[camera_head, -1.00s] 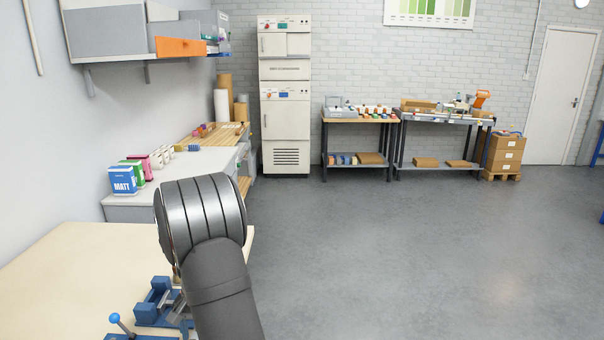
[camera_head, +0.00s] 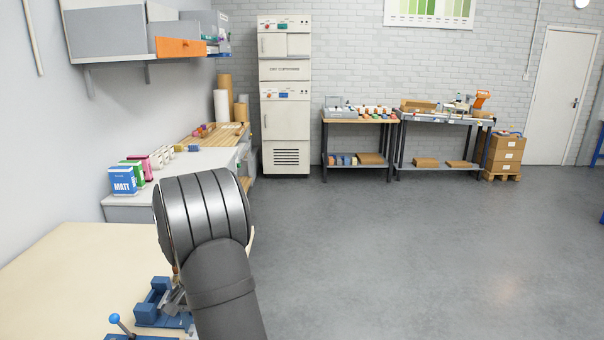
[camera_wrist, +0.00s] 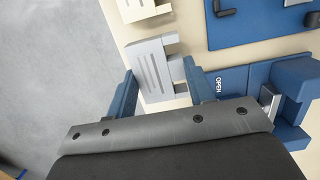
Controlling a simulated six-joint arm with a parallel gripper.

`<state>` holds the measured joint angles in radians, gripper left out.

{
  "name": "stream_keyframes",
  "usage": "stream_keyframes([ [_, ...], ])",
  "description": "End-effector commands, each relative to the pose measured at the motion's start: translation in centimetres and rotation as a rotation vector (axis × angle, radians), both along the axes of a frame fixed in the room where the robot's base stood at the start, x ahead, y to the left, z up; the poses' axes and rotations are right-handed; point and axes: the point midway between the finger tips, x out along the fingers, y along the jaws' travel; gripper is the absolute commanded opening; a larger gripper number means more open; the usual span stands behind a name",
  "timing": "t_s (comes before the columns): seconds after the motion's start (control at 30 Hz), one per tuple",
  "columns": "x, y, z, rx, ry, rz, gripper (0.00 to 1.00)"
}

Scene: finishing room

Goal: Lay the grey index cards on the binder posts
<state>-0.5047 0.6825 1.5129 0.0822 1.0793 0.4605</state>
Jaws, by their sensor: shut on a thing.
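My gripper (camera_wrist: 158,66) shows in the wrist view with a blue finger on either side of a light grey slotted card (camera_wrist: 152,62). It is shut on this card, and the card's lower part lies between the fingers. A second pale slotted piece (camera_wrist: 142,8) lies beyond it at the top edge, only partly in view. A blue fixture marked OPEN (camera_wrist: 236,84) is just right of the right finger. In the head view, my arm hides the gripper and card; part of the blue fixture (camera_head: 151,312) shows beside it. I cannot make out binder posts for certain.
A blue tray (camera_wrist: 232,32) with dark parts lies at the upper right of the wrist view. A blue ball-ended lever (camera_head: 115,319) stands at the bench front. The cream bench top (camera_head: 70,275) is clear on the left. Small boxes (camera_head: 123,181) stand on a counter behind.

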Motion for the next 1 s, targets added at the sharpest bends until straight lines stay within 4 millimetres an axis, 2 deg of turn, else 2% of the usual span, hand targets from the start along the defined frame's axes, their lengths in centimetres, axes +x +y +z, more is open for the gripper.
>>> stream_keyframes([
  [0.53,0.0,0.0,4.2,0.001,-0.001,0.0,0.28],
  [0.9,0.0,0.0,4.5,0.0,0.0,0.0,0.28],
  [1.0,-0.5,0.8,4.5,-0.001,0.0,0.003,0.28],
])
